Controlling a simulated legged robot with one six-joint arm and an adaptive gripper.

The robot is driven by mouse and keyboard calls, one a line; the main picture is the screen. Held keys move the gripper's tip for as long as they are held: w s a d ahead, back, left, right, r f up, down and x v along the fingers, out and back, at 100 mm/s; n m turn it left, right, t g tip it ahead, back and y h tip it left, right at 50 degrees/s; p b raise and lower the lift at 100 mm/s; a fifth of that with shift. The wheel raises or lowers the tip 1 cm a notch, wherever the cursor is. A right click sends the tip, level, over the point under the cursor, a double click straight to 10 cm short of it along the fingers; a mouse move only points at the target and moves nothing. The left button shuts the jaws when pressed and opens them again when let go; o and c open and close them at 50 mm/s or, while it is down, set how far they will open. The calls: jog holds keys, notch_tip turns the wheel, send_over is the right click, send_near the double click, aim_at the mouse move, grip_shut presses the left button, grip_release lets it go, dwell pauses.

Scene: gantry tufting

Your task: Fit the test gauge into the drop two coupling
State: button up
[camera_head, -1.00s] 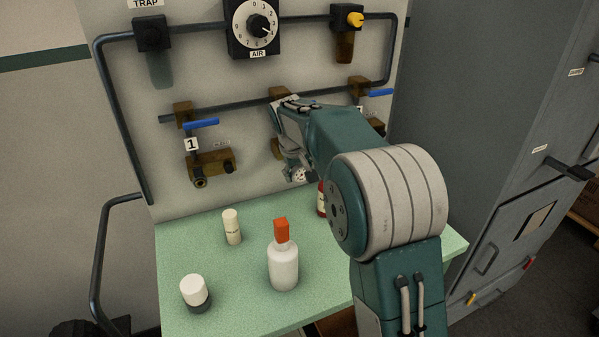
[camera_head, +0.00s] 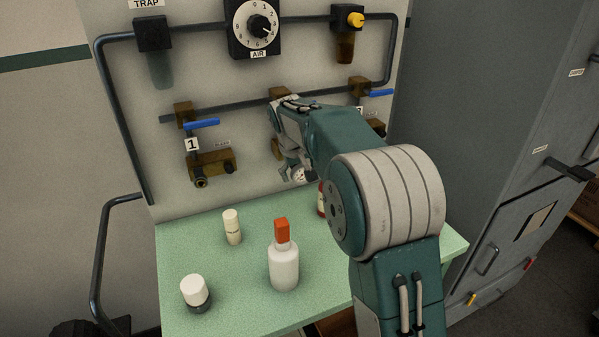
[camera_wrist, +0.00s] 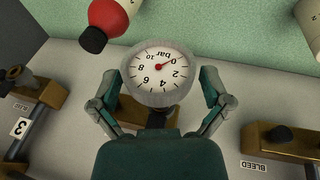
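The test gauge, a round white dial marked in bar with a red needle (camera_wrist: 158,68), sits between the two fingers of my gripper (camera_wrist: 160,85), which look closed on its sides. The gauge also shows in the head view (camera_head: 298,174), close in front of the panel. A brass block (camera_wrist: 132,112), seemingly the drop two coupling, is behind the gauge in the wrist view. The gauge and my gripper cover most of it, so I cannot tell whether they touch. In the head view, a small part of this brass (camera_head: 276,148) shows left of my gripper.
Drop one's brass block (camera_head: 212,168) is left on the panel, below a blue lever (camera_head: 201,124). Another brass block (camera_wrist: 285,142) labelled BLEED shows right in the wrist view. A white bottle with an orange cap (camera_head: 284,265) and small containers stand on the green table (camera_head: 235,305).

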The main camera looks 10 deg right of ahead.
jog(key=v, duration=1.2)
jog(key=s+d+r+m+t+y, duration=0.1)
jog(key=s, duration=0.8)
jog(key=s+d+r, duration=0.1)
jog(key=s+d, duration=0.1)
jog(key=s, duration=0.7)
jog(key=s+f+m, duration=0.1)
jog(key=s+f, duration=0.3)
jog(key=s, duration=0.4)
jog(key=s+f+t+y, duration=0.1)
jog(key=s+f, duration=0.4)
jog(key=s, duration=0.3)
jog(key=shift+f+m, duration=0.2)
jog(key=shift+m, duration=0.2)
